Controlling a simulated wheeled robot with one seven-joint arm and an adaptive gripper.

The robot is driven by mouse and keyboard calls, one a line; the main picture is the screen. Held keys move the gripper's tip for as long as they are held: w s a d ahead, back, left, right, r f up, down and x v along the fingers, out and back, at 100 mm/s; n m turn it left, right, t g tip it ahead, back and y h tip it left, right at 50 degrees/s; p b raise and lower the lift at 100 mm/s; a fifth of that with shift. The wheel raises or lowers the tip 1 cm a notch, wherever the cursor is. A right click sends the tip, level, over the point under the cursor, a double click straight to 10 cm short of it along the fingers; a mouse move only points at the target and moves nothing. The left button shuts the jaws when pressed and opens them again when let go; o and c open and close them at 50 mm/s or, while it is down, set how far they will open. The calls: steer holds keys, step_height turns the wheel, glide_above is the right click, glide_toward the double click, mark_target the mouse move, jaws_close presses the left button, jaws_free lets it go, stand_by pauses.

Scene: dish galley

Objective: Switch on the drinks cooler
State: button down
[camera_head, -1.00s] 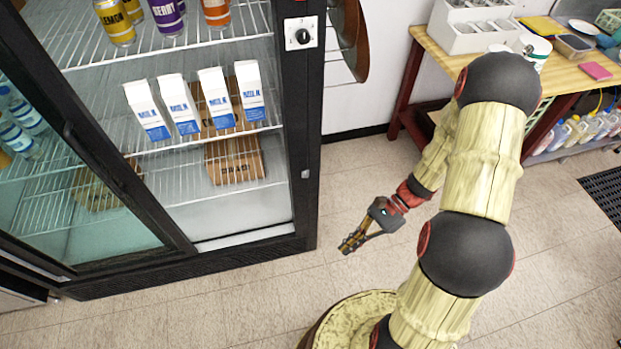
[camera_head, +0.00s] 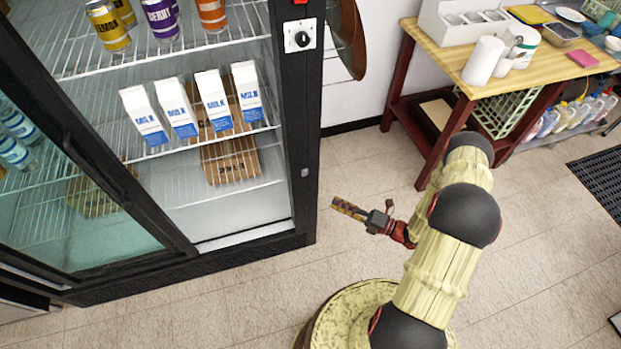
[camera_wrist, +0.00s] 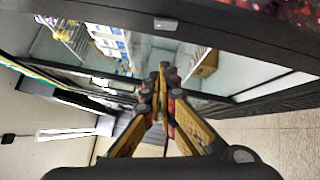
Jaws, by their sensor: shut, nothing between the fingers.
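The drinks cooler (camera_head: 296,130) is a black-framed glass-door cabinet at the left of the head view. A white plate with a black round knob (camera_head: 300,38) is on its right frame post. A small red switch (camera_head: 300,2) shows just above the plate at the picture's top edge; whether it is lit I cannot tell. My gripper (camera_head: 338,203) is shut and empty, in the open air right of the cooler's lower frame, well below the knob. In the wrist view, my gripper (camera_wrist: 163,68) points at the cooler's frame and shelves, with its fingertips together.
Cans (camera_head: 161,18) and milk cartons (camera_head: 213,100) stand on the cooler's shelves. A wooden table (camera_head: 455,62) with white containers and a crate beneath stands at the right. A round brown thing (camera_head: 347,38) hangs on the wall beside the cooler. The floor between is clear.

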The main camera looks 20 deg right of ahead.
mark_target(305, 172)
steer(key=shift+w+d+r+m+t, duration=0.15)
steer(key=shift+r+m, duration=0.1)
steer(key=shift+m, duration=0.2)
steer(key=shift+d+r+m+t, duration=0.1)
steer(key=shift+r+m+t, duration=0.1)
steer(key=shift+m, duration=0.25)
steer(key=shift+a, duration=0.1)
steer(key=w+d+b+x, duration=0.1)
steer(key=w+d+x, duration=0.1)
steer(key=x, duration=1)
steer(key=shift+w+a, duration=0.2)
steer(key=shift+a, duration=0.1)
